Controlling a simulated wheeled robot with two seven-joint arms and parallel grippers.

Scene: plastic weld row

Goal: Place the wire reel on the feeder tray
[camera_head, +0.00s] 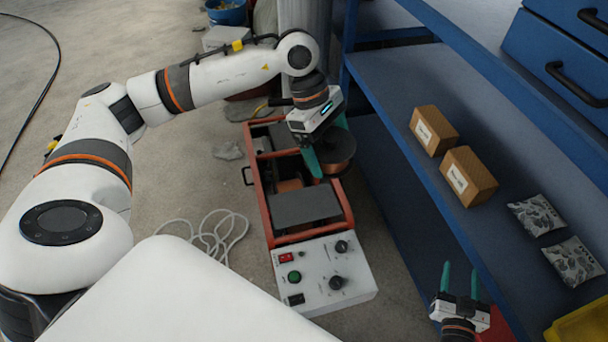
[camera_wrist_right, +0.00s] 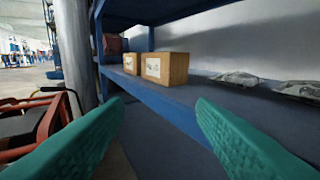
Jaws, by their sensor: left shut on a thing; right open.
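The copper-coloured wire reel (camera_head: 338,160) is between the green fingers of my left gripper (camera_head: 327,146), which is shut on it. Gripper and reel are over the right side of a red-framed machine, near its rail; the fingers hide part of the reel. A flat grey plate (camera_head: 306,207), which looks like the feeder tray, lies in the frame nearer to me, below the reel in the picture. It is bare. My right gripper (camera_head: 460,272) is open and empty beside the blue shelf; its fingers also show spread in the right wrist view (camera_wrist_right: 158,102).
A white control panel (camera_head: 322,275) with knobs and buttons fronts the machine. The blue shelf (camera_head: 400,85) at the right holds two cardboard boxes (camera_head: 468,176) and two patterned packets (camera_head: 572,260). A pale cable (camera_head: 215,235) lies on the floor left of the machine.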

